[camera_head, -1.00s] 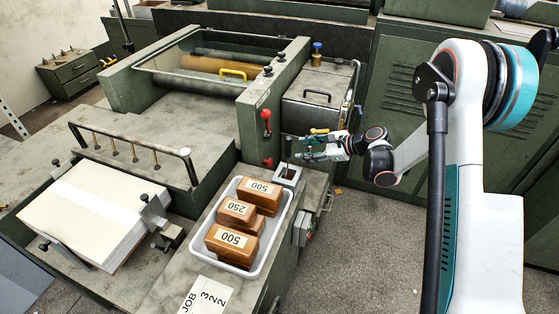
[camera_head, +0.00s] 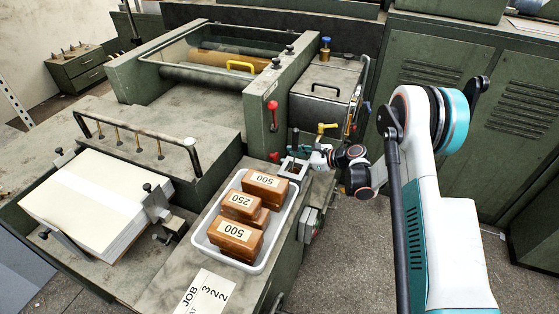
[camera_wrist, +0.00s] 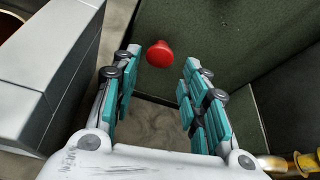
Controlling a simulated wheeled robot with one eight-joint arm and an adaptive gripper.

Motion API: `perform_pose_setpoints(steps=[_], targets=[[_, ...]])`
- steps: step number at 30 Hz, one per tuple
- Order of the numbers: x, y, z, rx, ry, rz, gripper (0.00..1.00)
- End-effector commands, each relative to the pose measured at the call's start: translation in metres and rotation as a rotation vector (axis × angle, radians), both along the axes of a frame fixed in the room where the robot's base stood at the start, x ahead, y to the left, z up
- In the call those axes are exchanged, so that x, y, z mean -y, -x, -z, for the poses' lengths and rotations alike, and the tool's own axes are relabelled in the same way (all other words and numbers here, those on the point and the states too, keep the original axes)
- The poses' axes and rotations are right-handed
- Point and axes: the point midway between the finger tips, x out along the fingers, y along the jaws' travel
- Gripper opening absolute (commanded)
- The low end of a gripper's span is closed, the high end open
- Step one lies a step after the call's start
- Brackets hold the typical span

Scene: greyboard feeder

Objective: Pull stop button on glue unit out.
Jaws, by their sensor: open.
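A red round button (camera_wrist: 160,53) stands out from a dark green panel in the wrist view. It shows in the gap between the tips of my gripper (camera_wrist: 161,66), closer to the left finger. The fingers are open, and I cannot tell whether either touches the button. The steel glue unit (camera_head: 325,88) with a black handle stands behind.
A red-handled lever (camera_head: 272,107) is above the knob. A yellow-handled valve (camera_head: 327,127) is just behind my gripper. A white tray (camera_head: 203,246) of labelled brown blocks is in front. In the wrist view, a pale grey block (camera_wrist: 40,75) is close on the left.

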Motion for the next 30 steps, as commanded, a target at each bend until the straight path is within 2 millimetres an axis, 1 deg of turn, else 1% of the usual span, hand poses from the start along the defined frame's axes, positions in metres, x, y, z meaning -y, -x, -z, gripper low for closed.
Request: perform_pose_setpoints(steps=[1, 3, 6, 9, 15, 23, 24, 26, 27, 28, 29, 30], targets=[[-0.01, -0.003, 0.007, 0.001, 0.0, -0.003, 0.41], [-0.02, -0.009, 0.011, 0.001, 0.0, -0.003, 0.41], [-0.033, -0.015, 0.016, 0.001, 0.0, -0.001, 0.41], [-0.042, -0.019, 0.02, 0.0, 0.0, -0.001, 0.41], [-0.05, -0.024, 0.022, 0.001, 0.0, 0.001, 0.41], [-0.051, -0.024, 0.022, 0.001, 0.0, 0.001, 0.41], [-0.051, -0.024, 0.022, 0.001, 0.0, 0.001, 0.32], [-0.051, -0.024, 0.022, 0.001, 0.0, 0.001, 0.18], [-0.051, -0.024, 0.022, 0.001, 0.0, 0.001, 0.09], [-0.051, -0.024, 0.022, 0.001, 0.0, 0.001, 0.02], [-0.051, -0.024, 0.022, 0.001, 0.0, 0.001, 0.0], [-0.051, -0.024, 0.022, 0.001, 0.0, 0.001, 0.0]])
